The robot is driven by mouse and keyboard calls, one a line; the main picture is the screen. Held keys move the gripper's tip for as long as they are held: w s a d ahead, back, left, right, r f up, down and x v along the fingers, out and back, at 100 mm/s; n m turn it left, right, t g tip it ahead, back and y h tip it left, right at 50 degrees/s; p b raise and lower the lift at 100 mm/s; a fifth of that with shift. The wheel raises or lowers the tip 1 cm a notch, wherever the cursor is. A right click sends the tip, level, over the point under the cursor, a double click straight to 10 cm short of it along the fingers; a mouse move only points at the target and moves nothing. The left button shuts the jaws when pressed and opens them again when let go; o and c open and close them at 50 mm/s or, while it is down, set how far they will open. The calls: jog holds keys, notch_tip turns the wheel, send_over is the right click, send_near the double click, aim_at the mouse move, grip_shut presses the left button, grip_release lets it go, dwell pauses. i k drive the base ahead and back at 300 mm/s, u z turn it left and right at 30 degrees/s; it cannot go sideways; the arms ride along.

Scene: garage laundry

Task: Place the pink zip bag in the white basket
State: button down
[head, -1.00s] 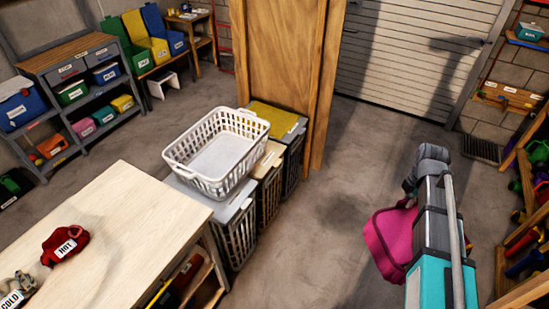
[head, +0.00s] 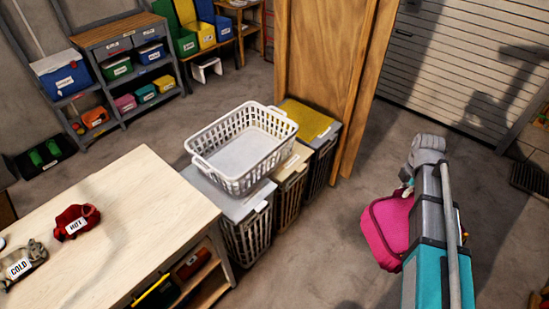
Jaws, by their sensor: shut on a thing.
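The pink zip bag (head: 387,230) hangs beside my arm at the right, above the floor. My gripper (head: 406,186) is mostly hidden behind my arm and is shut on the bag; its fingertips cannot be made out. The white basket (head: 242,147) is an open lattice laundry basket and looks empty. It stands on top of the lidded hampers at the picture's middle. The bag is to the right of the basket and well apart from it.
Lidded hampers (head: 249,236) stand under the basket, beside a wooden partition (head: 331,75). A pale worktable (head: 120,225) with red and grey labelled items is at the left. Bare floor (head: 330,235) lies between the hampers and my arm.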

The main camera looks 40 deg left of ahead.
aim_at(246, 159)
jog(key=u, duration=0.35)
jog(key=i, duration=0.85)
jog(key=u, duration=1)
jog(key=i, duration=0.7)
jog(key=u, duration=0.35)
jog(key=k, duration=0.9)
jog(key=u, duration=0.15)
